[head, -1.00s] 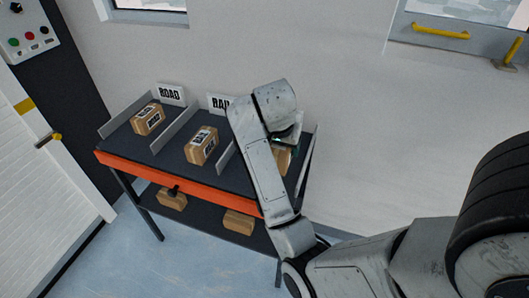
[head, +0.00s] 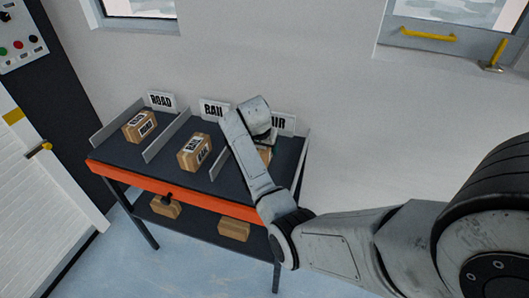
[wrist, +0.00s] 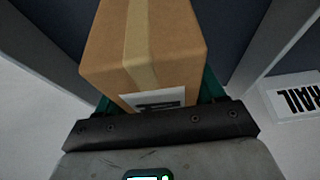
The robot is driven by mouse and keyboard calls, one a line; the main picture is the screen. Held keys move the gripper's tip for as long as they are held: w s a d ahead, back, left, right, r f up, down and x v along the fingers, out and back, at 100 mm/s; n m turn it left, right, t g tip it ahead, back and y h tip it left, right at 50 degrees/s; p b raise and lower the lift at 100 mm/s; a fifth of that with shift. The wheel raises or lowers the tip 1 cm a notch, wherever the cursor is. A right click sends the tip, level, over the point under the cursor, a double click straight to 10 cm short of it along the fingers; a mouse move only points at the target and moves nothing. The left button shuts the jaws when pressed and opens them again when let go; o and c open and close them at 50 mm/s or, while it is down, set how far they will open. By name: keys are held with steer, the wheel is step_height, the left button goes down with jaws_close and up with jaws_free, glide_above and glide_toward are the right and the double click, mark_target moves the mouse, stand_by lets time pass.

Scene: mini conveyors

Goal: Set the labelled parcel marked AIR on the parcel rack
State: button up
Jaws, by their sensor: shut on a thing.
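The brown parcel (head: 265,154) is in the lane under the AIR sign (head: 284,123), mostly hidden behind my arm in the head view. In the wrist view the parcel (wrist: 150,45) fills the space between the green fingers of my gripper (wrist: 158,92), with tape along it and a white label partly covered. The label's print cannot be read. My gripper (head: 262,138) is shut on this parcel. The lane belongs to a dark three-lane stand with an orange front edge (head: 150,173). I cannot tell whether this stand is the parcel rack.
Other parcels sit in the ROAD lane (head: 139,127) and RAIL lane (head: 194,152). Two more lie on the lower shelf (head: 190,222). Grey dividers (head: 166,138) separate the lanes. A wall stands behind, a white door (head: 38,165) at left.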

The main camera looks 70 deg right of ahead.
steer(key=shift+a+f, duration=0.1)
steer(key=shift+f, duration=1.15)
steer(key=shift+f, duration=0.2)
steer(key=o, duration=1.3)
steer(key=shift+r, duration=0.1)
